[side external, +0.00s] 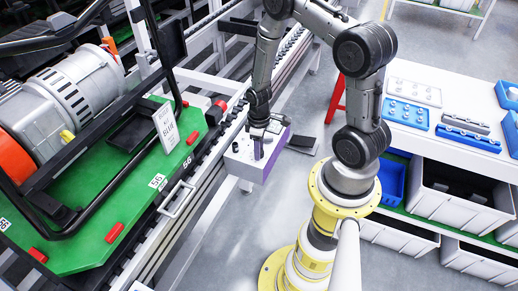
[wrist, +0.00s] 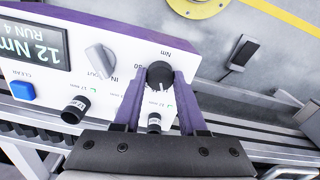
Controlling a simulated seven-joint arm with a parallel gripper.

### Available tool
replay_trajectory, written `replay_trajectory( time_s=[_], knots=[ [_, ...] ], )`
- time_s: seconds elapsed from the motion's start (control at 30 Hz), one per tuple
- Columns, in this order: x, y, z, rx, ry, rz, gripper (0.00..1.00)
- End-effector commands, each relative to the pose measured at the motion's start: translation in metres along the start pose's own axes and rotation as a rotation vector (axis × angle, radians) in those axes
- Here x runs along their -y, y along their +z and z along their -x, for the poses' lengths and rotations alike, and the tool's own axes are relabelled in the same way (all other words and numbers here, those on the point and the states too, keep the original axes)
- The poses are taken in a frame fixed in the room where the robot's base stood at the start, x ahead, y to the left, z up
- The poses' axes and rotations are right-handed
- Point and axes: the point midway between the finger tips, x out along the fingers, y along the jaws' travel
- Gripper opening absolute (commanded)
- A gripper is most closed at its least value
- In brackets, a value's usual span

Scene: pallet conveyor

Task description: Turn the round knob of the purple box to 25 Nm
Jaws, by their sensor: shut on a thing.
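The purple box (wrist: 100,17) has a white front panel, seen upside down in the wrist view. It also shows in the side external view (side external: 275,160), below my arm. Its round black knob (wrist: 159,72), under the label "Nm", sits between the two purple fingers of my gripper (wrist: 160,83). The fingers are shut on the knob, one on each side. A white mark shows on the knob; its exact setting cannot be read. The display (wrist: 33,45) reads "12 Nm" and "RUN 4". In the side external view my gripper (side external: 258,148) is at the box and hides part of it.
The panel also carries a grey lever switch (wrist: 100,60), a blue CLEAR button (wrist: 22,91) and two black-tipped fittings (wrist: 75,108). A green pallet (side external: 95,235) with a motor lies left. Bins (side external: 455,190) stand right. Open floor lies beside the box.

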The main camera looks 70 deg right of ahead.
Motion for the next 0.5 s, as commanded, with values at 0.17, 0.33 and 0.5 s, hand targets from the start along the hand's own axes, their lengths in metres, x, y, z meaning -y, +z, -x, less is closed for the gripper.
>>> replay_trajectory(
  time_s=[0.17, 0.33, 0.5],
  knots=[
    [-0.0002, -0.0002, 0.0007, 0.000, 0.000, -0.127, 0.00],
    [-0.0004, -0.0004, 0.0009, 0.000, 0.000, -0.284, 0.00],
    [-0.0006, -0.0006, 0.0010, -0.001, 0.000, -0.446, 0.00]
  ],
)
